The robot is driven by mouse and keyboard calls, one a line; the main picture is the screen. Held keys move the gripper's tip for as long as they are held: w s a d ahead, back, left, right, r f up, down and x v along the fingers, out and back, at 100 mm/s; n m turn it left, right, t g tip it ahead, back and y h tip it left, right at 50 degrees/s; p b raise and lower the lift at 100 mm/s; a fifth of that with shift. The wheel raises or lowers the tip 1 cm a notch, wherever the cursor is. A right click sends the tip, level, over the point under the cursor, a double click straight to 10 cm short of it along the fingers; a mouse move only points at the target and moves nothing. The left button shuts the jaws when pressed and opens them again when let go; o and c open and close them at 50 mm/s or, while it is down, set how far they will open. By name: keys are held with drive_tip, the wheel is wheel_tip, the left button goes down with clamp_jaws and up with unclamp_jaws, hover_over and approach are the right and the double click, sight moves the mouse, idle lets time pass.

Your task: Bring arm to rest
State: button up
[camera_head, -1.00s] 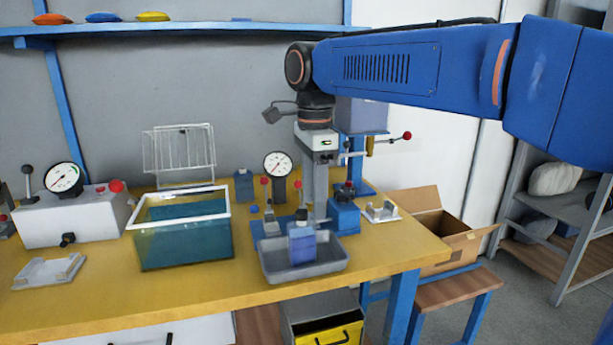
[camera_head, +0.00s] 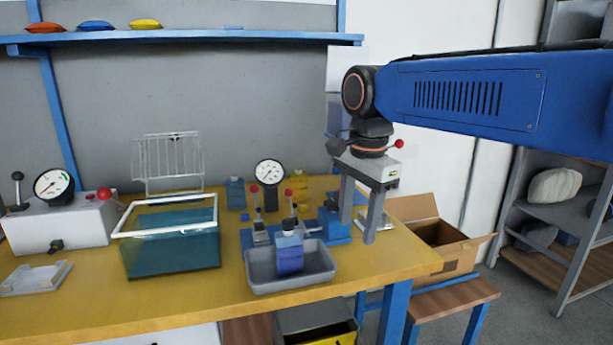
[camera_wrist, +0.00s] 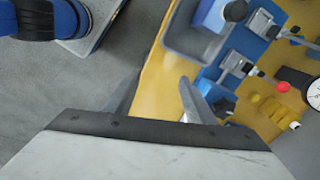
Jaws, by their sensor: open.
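My gripper (camera_head: 359,215) is open and empty, its two grey fingers pointing down over the right end of the yellow workbench (camera_head: 190,295). It stands to the right of the grey tray (camera_head: 318,270) that holds a blue bottle (camera_head: 290,252), apart from both. In the wrist view my gripper's fingertips (camera_wrist: 160,92) are spread with nothing between them. The bench edge and part of the tray (camera_wrist: 185,45) show beyond them. My blue arm reaches in from the right of the head view.
A tank of teal liquid (camera_head: 170,245), a wire rack (camera_head: 168,163), a dial gauge (camera_head: 269,173) and toggle clamps stand on the bench. An open cardboard box (camera_head: 455,250) sits beyond its right end. A shelf unit (camera_head: 570,235) stands at the far right.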

drive_tip(key=s+d+f+n+t, duration=0.3)
drive_tip(key=s+d+f+n, duration=0.8)
drive_tip(key=s+d+f, duration=0.6)
drive_tip(key=shift+s+d+f+n+t, duration=0.3)
drive_tip(key=shift+s+d+f+t, duration=0.15)
drive_tip(key=shift+d, duration=0.45)
drive_tip(key=shift+w, duration=0.1)
drive_tip(key=shift+c, duration=0.6)
